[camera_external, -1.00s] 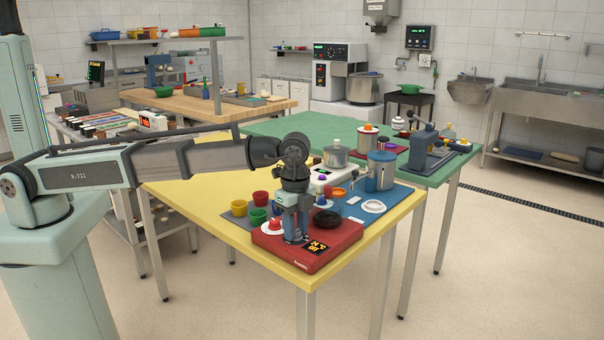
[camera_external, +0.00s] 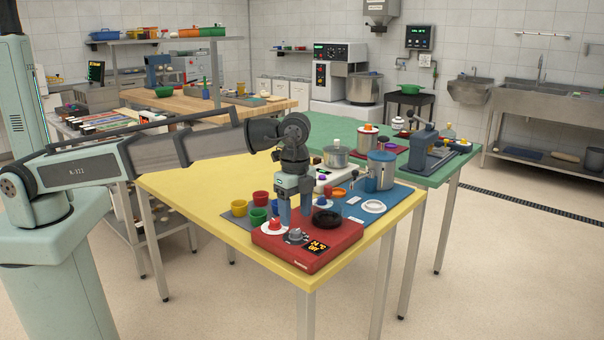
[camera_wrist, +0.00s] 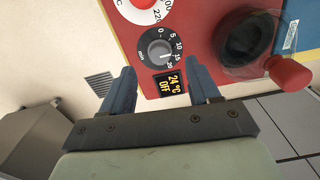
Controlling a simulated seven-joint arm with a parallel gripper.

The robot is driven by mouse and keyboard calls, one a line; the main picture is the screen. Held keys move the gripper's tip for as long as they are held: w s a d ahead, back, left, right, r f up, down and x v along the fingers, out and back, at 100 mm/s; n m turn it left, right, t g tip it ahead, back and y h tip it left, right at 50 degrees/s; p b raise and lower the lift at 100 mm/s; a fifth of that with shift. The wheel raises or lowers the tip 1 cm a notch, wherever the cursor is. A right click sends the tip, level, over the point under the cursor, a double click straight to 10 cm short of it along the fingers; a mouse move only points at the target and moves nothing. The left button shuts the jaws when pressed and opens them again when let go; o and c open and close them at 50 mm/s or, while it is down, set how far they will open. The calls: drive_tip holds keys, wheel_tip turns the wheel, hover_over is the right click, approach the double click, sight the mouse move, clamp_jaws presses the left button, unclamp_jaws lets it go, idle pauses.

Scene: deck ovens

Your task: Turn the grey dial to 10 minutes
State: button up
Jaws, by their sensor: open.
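The grey dial (camera_external: 297,236) is on the front of the red unit (camera_external: 325,250). It also shows in the wrist view (camera_wrist: 158,48), on a black disc marked from 0 to 20 min. The exact setting of its pointer is too small to read surely. My gripper (camera_external: 295,214) is open and empty, pointing down above and behind the dial in the external view. In the wrist view its two blue fingers (camera_wrist: 160,80) are spread wide, and the dial lies beyond their tips, uncovered. The fingers look apart from the dial.
Beside the dial are a display (camera_external: 317,246) reading 24 °C OFF and a red knob (camera_external: 274,224) on a white disc. A dark round part (camera_external: 326,218) sits on the unit's right.

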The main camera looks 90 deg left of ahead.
sight(296, 230)
wheel_tip(296, 230, up, 9)
drive_tip(key=shift+r, duration=0.15)
idle(0.6)
